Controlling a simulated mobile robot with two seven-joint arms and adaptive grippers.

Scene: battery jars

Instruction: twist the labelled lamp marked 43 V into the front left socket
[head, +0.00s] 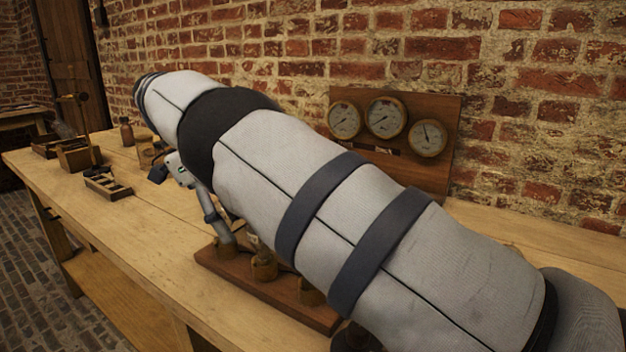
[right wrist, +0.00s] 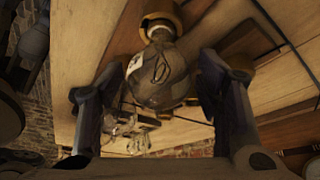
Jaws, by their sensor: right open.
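My right gripper (head: 222,238) reaches down at a dark wooden base with brass sockets (head: 264,268). In the right wrist view its fingers (right wrist: 158,105) are open, one on each side of a glass lamp (right wrist: 165,82). The lamp has a white label whose marking I cannot read, and a loop filament. Its neck meets a brass socket (right wrist: 160,12) on the wooden base (right wrist: 122,45); I cannot tell how far it is seated or which socket this is. My right arm hides much of the base in the head view. My left gripper is out of view.
A gauge board (head: 450,105) with three dials stands by the brick wall behind the base. A dark slotted rack (head: 108,184), a wooden box (head: 78,156) and a brown bottle (head: 127,132) stand at the left. Several clear glass pieces (right wrist: 122,126) show beyond the lamp. The front left bench (head: 150,230) is clear.

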